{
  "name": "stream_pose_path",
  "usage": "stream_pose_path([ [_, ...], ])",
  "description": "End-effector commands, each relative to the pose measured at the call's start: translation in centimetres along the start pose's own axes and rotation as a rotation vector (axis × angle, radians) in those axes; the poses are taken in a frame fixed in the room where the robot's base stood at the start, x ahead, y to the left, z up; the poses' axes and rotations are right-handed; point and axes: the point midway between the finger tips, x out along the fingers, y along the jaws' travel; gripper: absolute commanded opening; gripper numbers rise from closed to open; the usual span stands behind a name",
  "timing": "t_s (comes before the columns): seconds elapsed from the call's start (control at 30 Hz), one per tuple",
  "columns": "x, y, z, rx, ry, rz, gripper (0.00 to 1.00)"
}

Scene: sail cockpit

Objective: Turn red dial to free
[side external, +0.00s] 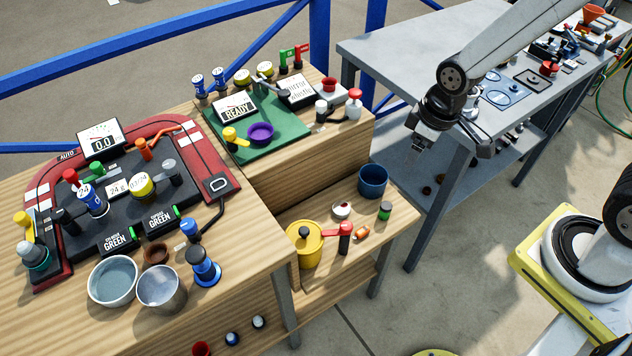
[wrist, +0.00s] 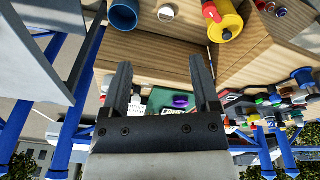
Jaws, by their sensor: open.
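My gripper (side external: 432,146) hangs in the air beside the grey metal bench, to the right of the wooden stations, touching nothing. In the wrist view its two fingers (wrist: 160,68) are spread apart with nothing between them. Several red parts show: a red-topped knob (side external: 70,177) on the left control panel, a red-topped white item (side external: 355,95) and a red round part (side external: 328,85) on the upper right wooden top, and a red handle (side external: 338,230) on the lower shelf. I cannot tell which is the red dial. No "free" mark is readable.
The left panel (side external: 228,188) has a red border and carries several knobs and displays. A green board (side external: 285,140) holds a READY display and a purple bowl (side external: 261,133). A yellow pot (side external: 306,250) and blue cup (side external: 372,181) stand on the lower shelf. Blue rails (side external: 150,38) run behind.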

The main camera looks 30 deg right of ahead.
Motion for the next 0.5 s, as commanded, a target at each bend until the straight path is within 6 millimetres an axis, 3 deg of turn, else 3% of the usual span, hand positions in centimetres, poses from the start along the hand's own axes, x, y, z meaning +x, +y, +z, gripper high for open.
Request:
stream_pose_path([
  [0.2,3.7,-2.4,-2.8,-0.339,-0.045,-0.035,0.79],
  [0.5,9.4,-6.4,-5.3,-0.798,-0.090,-0.090,0.79],
])
